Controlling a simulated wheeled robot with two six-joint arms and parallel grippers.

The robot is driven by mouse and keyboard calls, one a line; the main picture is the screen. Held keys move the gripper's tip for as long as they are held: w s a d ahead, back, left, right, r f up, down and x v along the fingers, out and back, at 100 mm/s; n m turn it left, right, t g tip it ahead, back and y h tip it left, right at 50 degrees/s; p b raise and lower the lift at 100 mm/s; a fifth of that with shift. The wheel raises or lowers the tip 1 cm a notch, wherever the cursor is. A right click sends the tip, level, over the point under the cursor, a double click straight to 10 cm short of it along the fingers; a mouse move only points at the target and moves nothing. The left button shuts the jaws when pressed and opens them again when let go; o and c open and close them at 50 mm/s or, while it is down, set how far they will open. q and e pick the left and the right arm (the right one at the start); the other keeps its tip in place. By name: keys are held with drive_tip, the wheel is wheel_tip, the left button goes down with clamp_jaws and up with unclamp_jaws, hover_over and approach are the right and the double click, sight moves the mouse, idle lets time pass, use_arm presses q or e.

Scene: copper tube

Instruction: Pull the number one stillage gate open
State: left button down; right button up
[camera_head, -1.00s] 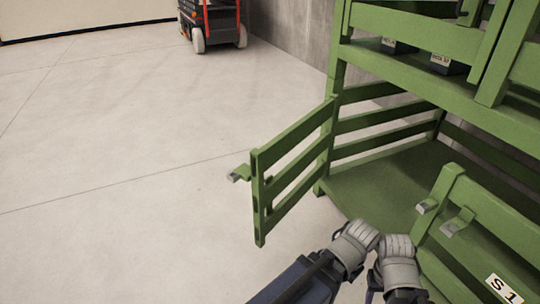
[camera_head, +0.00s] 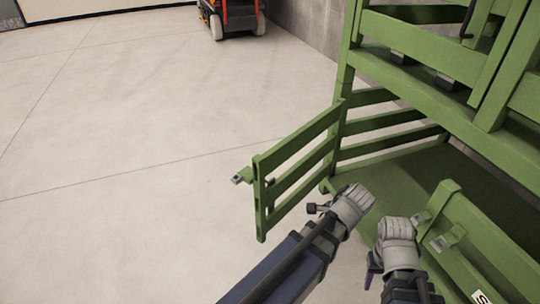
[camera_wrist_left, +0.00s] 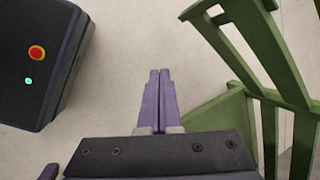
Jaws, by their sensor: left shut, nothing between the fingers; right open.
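The green stillage's left gate leaf (camera_head: 298,165) stands swung out from its corner post, with a latch tab on its free edge. The right gate leaf (camera_head: 480,235) runs roughly along the front; its white label (camera_head: 480,297) is mostly cut off. My right gripper (camera_head: 373,268) is open, low in front of the right leaf; its fingers are mostly hidden behind my wrist. My left wrist shows between the two leaves in the head view, its fingers hidden. In the left wrist view my left gripper (camera_wrist_left: 160,73) is shut and empty, apart from the green rails at right.
The green stillage deck (camera_head: 405,180) lies behind the opening between the leaves. Another stillage level (camera_head: 450,95) with dark items sits above. An orange-red wheeled machine (camera_head: 232,17) stands far back. The concrete floor at left is clear.

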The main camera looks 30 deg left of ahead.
use_arm(q)
drive_tip(key=w+a+r+m+y+p, duration=0.1)
drive_tip(key=w+a+r+m+p, duration=0.15)
drive_tip(key=r, duration=0.25)
drive_tip(key=w+a+r+m+t+y+p, duration=0.1)
drive_tip(key=w+a+r+m+y+p, duration=0.15)
drive_tip(key=a+r+p, duration=0.2)
drive_tip(key=w+a+r+m+y+p, duration=0.1)
drive_tip(key=w+a+r+m+p, duration=0.1)
drive_tip(key=a+r+m+p, duration=0.3)
use_arm(e)
wheel_tip(320, 180, up, 11)
drive_tip(key=b, duration=0.2)
use_arm(q)
drive_tip(key=b, duration=0.7)
approach(263, 166)
drive_tip(key=shift+n, duration=0.4)
drive_tip(key=shift+x, duration=3.05)
use_arm(e)
wheel_tip(263, 166, down, 7)
use_arm(q)
drive_tip(key=shift+w, duration=0.1)
use_arm(e)
drive_tip(key=shift+r, duration=0.1)
